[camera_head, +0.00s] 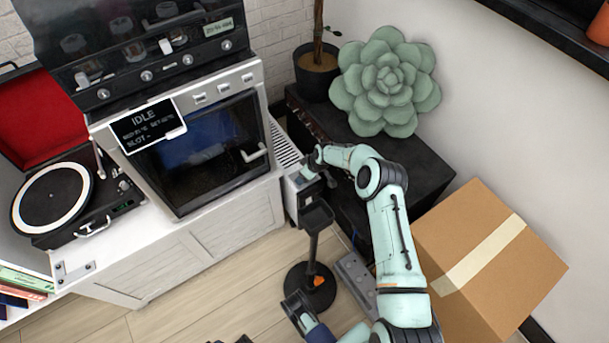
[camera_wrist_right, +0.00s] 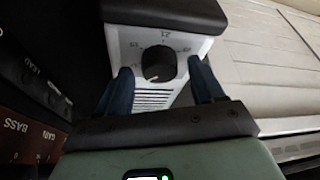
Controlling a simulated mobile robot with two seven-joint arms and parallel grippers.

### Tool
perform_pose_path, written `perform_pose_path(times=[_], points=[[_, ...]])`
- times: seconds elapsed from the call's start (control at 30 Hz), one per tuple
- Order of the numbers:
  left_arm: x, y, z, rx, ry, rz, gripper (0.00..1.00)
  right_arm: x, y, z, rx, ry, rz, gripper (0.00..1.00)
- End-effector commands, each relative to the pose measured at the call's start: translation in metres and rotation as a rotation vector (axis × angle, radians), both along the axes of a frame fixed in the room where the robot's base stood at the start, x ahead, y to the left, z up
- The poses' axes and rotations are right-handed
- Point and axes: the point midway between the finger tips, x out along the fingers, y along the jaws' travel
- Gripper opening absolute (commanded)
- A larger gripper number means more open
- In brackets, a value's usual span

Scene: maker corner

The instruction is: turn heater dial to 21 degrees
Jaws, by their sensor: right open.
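I cannot tell where the dial points. My right gripper (camera_wrist_right: 160,72) is open, with one dark blue finger on each side of the dial. Contact with the dial cannot be made out.
A black stand (camera_head: 313,240) rises close to my right gripper. A black box (camera_head: 425,170) bears a green succulent (camera_head: 388,80). A cardboard box (camera_head: 490,265) is at right. An oven (camera_head: 205,150) and record player (camera_head: 55,198) are at left. An amplifier panel (camera_wrist_right: 35,95) borders the wrist view.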

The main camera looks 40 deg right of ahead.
Motion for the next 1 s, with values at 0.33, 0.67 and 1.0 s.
perform_pose_path(times=[0.33,0.67,1.0], points=[[0.0024,0.0011,-0.0011,0.002,-0.006,0.003,0.43,0.0020,0.0009,-0.0035,0.000,-0.001,0.000,0.67],[0.0021,0.0009,-0.0011,0.002,-0.005,0.002,0.43,0.0019,0.0009,-0.0034,0.001,0.000,-0.002,0.13],[-0.0007,-0.0005,0.0009,-0.001,0.002,-0.001,0.43,0.0020,0.0022,-0.0026,-0.001,0.000,-0.115,0.13]])
